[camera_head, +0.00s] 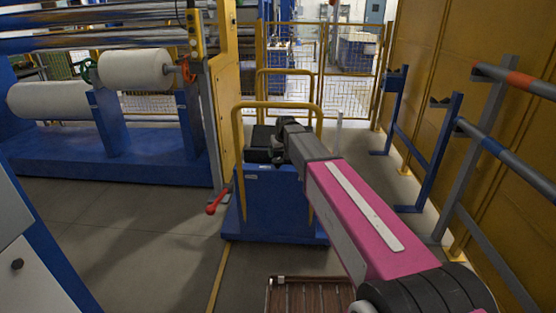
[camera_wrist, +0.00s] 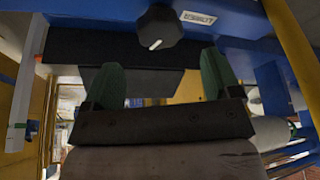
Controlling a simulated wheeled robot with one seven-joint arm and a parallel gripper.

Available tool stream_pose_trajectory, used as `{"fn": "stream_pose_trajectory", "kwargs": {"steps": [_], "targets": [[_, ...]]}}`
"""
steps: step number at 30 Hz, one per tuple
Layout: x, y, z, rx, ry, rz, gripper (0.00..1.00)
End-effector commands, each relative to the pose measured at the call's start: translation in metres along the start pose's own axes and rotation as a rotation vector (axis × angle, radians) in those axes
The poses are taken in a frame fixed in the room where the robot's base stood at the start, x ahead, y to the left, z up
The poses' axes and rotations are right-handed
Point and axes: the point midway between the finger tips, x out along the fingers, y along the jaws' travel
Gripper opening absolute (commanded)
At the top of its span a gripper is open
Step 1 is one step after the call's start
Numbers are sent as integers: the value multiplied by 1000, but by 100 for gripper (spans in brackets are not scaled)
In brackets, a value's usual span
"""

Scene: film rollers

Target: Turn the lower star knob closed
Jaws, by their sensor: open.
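A black star knob (camera_wrist: 156,28) with a white mark on its face sits on a blue panel at the top of the wrist view. A small white label (camera_wrist: 198,18) is beside it. I see only one knob and cannot tell if it is the lower one. My gripper (camera_wrist: 159,64) is open, its two green fingers apart and nothing between them. The knob lies beyond the fingertips, apart from them. In the head view my arm reaches to the blue cart (camera_head: 270,208), and the gripper and knob are mostly hidden there.
A yellow rail (camera_head: 277,104) arches over the cart. A red-ended lever (camera_head: 217,202) sticks out at its left. Blue posts and rails (camera_head: 438,160) stand along the right wall. A wooden pallet (camera_head: 290,296) lies in front. White rollers (camera_head: 136,68) are far left.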

Motion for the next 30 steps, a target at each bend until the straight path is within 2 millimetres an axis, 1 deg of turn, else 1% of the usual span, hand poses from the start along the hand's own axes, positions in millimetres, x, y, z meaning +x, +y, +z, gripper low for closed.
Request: {"fn": "stream_pose_trajectory", "kwargs": {"steps": [9,12,16,23,24,26,27,28,30], "targets": [[46,0,-1,0,-3,-1,83],[58,0,-1,0,-1,0,83],[66,0,0,0,-1,0,83],[66,0,0,0,-1,0,83],[66,0,0,0,-1,0,70],[66,0,0,0,-1,0,50],[66,0,0,0,-1,0,37],[66,0,0,0,-1,0,34],[66,0,0,0,-1,0,34]]}}
